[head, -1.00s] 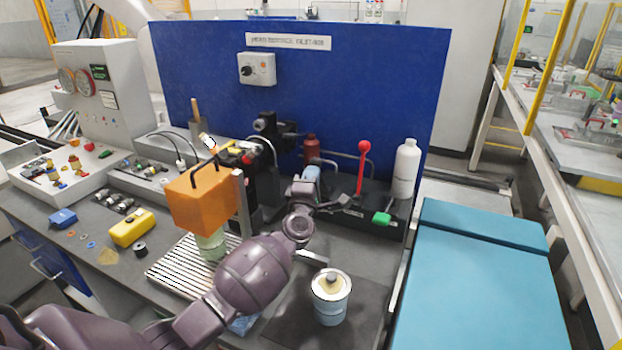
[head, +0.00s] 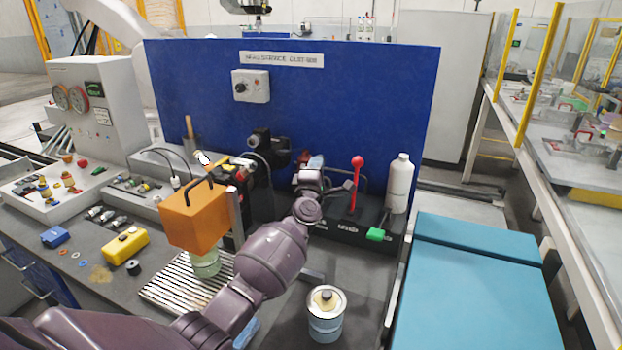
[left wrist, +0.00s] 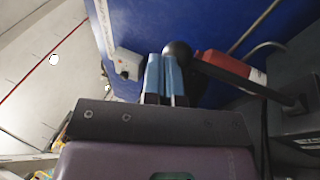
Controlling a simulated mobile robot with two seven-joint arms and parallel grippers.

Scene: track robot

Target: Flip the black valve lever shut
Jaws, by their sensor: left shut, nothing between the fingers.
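My left gripper (head: 311,166) reaches from the lower left to the valve block at the foot of the blue panel. In the left wrist view its two blue fingers (left wrist: 163,62) are shut together, with nothing between them. The black lever (left wrist: 235,73) has a round black knob and slopes down to the right to its mount. The knob is right beside the fingertips; I cannot tell whether they touch. In the head view the lever is largely hidden by my gripper. The black valve block (head: 340,222) also carries an upright red lever (head: 356,183) and a low green lever (head: 377,234).
A white bottle (head: 399,185) stands right of the red lever. A red bottle (left wrist: 222,66) is behind the black lever. An orange box (head: 194,217) and a metal can (head: 325,318) stand near my arm. The blue panel (head: 370,100) closes off the back.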

